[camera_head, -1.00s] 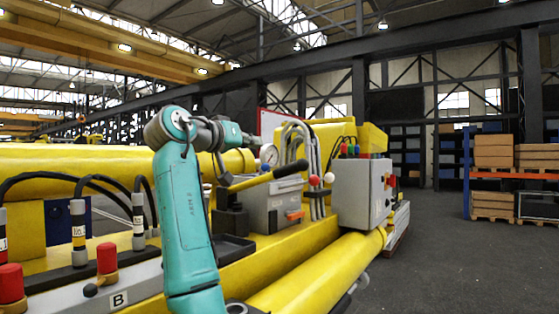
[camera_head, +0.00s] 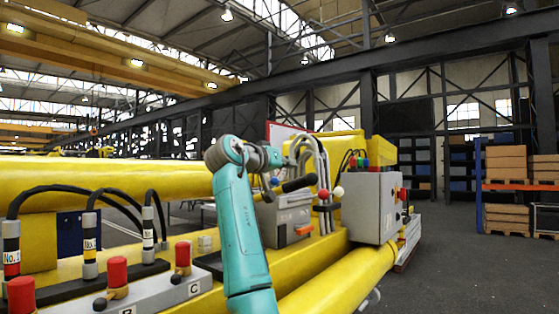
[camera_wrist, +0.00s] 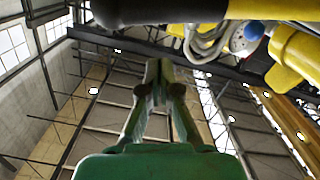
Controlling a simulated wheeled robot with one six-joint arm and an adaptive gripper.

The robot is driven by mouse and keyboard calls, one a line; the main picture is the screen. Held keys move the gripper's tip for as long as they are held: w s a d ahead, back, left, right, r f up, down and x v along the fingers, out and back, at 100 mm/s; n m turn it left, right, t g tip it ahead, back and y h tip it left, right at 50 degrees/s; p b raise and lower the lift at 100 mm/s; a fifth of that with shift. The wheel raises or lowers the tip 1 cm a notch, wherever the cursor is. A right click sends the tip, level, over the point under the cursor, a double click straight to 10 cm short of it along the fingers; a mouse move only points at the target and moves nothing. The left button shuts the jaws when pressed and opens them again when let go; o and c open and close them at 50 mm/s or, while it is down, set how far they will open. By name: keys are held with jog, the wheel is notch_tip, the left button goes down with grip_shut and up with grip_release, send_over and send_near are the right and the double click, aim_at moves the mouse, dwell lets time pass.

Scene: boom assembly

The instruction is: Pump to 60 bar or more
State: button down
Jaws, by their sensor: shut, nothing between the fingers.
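My gripper (camera_head: 278,158) is shut and empty above the pump lever in the head view. In the wrist view my gripper (camera_wrist: 159,80) has its fingertips together, pointing towards the lever. The lever has a black grip (camera_head: 299,184) and slopes up to the right; my arm hides its lower part. In the wrist view the black grip (camera_wrist: 165,9) and yellow shaft (camera_wrist: 275,9) cross the top, apart from the fingertips. The grey pump box (camera_head: 284,218) stands behind my arm. A round blue-and-white part (camera_wrist: 242,40), perhaps the gauge, shows in the wrist view; no reading is legible.
Red-capped valves (camera_head: 117,272) and black hoses (camera_head: 105,193) stand at left. Red and white ball knobs (camera_head: 338,191) and a grey control box (camera_head: 376,207) are right of the lever. A thick yellow cylinder (camera_head: 335,281) runs in front. The floor (camera_head: 460,270) at right is clear.

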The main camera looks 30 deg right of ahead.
jog(key=shift+s+d+f, duration=0.15)
jog(key=shift+d+f, duration=0.05)
jog(key=shift+f, duration=0.55)
jog(key=shift+s+d+f, duration=0.15)
jog(key=shift+d+f, duration=0.05)
jog(key=shift+f, duration=0.5)
